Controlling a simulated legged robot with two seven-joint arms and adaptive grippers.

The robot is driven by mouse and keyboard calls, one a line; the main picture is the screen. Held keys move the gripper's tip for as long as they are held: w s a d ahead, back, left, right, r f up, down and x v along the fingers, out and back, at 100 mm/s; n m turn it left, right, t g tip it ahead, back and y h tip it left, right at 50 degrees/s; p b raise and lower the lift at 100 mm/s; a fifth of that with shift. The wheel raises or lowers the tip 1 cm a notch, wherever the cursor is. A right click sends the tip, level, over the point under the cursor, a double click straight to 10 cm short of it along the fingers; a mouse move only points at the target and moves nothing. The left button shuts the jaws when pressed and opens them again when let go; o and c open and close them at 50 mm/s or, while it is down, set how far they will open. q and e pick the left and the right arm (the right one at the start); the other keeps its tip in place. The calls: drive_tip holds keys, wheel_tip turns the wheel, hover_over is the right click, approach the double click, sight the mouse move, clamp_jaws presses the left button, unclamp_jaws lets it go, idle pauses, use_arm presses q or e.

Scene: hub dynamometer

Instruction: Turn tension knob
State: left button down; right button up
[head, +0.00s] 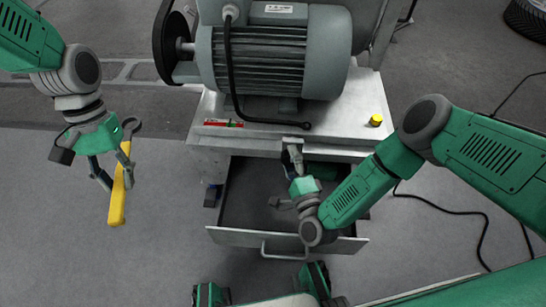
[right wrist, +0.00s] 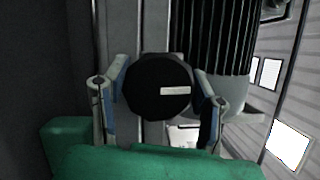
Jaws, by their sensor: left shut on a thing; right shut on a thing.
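The tension knob (right wrist: 158,87) is a dark, many-sided disc with a white mark, seen face-on in the right wrist view. The white mark lies right of its centre, roughly level. My right gripper (right wrist: 160,92) has one finger on each side of the knob and is shut on it. In the head view my right gripper (head: 292,153) is at the front edge of the machine's bench, and it largely hides the knob. My left gripper (head: 118,180) is shut on a yellow-handled wrench (head: 117,203), held over the floor at the left with its handle downward.
A grey ribbed motor (head: 265,55) stands on the bench (head: 345,128). A yellow button (head: 376,120) sits at the bench's right. An open drawer (head: 235,237) juts out below. A cable (head: 455,212) lies on the right floor.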

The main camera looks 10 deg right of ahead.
drive_tip(key=shift+s+d+f, duration=0.1)
drive_tip(key=shift+s+f, duration=0.05)
drive_tip(key=shift+f, duration=0.15)
drive_tip(key=o, duration=1.1)
use_arm(q)
drive_tip(key=shift+d, duration=0.1)
use_arm(e)
drive_tip(key=shift+o, duration=0.3)
drive_tip(key=shift+r, duration=0.1)
drive_tip(key=s+d, duration=0.1)
drive_tip(key=s, duration=1)
drive_tip(key=shift+s+d+f, duration=0.15)
drive_tip(key=shift+s+f, duration=0.25)
